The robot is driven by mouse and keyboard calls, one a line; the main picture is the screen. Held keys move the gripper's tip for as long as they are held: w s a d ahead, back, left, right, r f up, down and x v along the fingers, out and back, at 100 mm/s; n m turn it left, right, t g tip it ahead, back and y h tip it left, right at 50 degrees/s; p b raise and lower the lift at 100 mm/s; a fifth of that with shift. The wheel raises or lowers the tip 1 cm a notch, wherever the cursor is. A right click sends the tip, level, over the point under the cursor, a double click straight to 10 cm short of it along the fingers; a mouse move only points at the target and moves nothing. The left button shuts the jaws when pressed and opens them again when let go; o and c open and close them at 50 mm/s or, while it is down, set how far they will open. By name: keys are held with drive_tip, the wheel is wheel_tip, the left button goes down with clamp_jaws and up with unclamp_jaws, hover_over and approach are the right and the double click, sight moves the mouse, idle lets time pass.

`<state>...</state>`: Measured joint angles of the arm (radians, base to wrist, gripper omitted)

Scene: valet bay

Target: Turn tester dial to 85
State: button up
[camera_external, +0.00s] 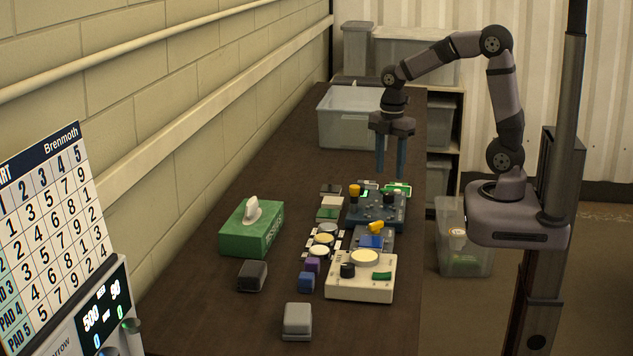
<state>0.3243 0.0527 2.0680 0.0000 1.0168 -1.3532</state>
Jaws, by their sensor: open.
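My gripper (390,173) points straight down with its two blue fingers apart and nothing between them. It hangs above the table near the back of a dark blue device (363,213). This device carries an orange knob (354,190), a black knob (389,197) and small green displays. Closer to the camera stands a cream device (345,286) with a black dial (347,270), a round pale pad and a green display (382,276). I cannot tell which device is the tester, and dial markings and readings are too small to read.
A grey device with a yellow lever (376,227) sits between the two. A green tissue box (252,230), dark block (252,277), grey block (297,320) and small blue block (306,283) lie around. A clear bin (350,122) stands behind. The table's (210,310) front left is mostly clear.

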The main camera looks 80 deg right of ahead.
sight(389, 193)
drive_tip(key=shift+n, duration=0.9)
drive_tip(key=shift+f, duration=0.1)
drive_tip(key=shift+s+f+p, duration=0.1)
drive_tip(key=shift+f+p, duration=0.45)
drive_tip(key=shift+f, duration=3.05)
drive_tip(key=c, duration=1)
